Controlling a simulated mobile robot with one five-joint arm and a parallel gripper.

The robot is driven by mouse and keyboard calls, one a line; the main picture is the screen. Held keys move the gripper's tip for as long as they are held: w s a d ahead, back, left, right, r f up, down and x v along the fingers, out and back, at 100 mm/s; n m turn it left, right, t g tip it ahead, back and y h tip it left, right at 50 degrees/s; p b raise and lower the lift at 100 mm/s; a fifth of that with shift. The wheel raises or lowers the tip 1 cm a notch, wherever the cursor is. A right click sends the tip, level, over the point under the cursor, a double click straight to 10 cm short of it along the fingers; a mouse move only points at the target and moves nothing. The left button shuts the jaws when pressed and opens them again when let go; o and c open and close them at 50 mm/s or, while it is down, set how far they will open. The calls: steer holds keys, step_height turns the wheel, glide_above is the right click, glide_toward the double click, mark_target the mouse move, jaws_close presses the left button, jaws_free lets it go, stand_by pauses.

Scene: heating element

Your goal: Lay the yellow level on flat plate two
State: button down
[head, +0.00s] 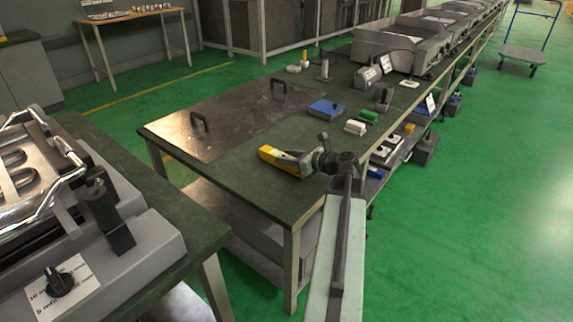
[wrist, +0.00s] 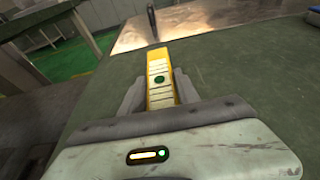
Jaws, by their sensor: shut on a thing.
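The yellow level (head: 284,160) is a short yellow bar near the front edge of the green-topped workbench in the head view. My gripper (head: 306,161) is shut on it, and in the wrist view the level (wrist: 160,80) sticks out forward between the fingers of my gripper (wrist: 160,93). The level points toward a flat metal plate (head: 225,118) with two dark handles, which also shows in the wrist view (wrist: 190,25). The level is apart from the plate, over the green bench top. I cannot tell whether it touches the bench. No number on the plate can be read.
A blue block (head: 326,109), a white block (head: 355,127) and a green block (head: 368,116) lie to the right of the plate on the bench (head: 230,171). A grey machine (head: 385,46) stands farther back. Another bench with a chrome-railed device (head: 75,200) is at the left front.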

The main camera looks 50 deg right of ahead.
steer(key=shift+f, duration=0.3)
steer(key=c, duration=0.9)
jaws_free()
steer(key=shift+s+r+p, duration=0.1)
steer(key=shift+r+p, duration=0.25)
steer(key=shift+p, duration=0.05)
steer(key=p+v, duration=0.3)
steer(key=v, duration=0.7)
steer(key=shift+s+r, duration=0.1)
steer(key=shift+s, duration=0.25)
steer(key=shift+s+r, duration=0.1)
steer(key=shift+s, duration=0.45)
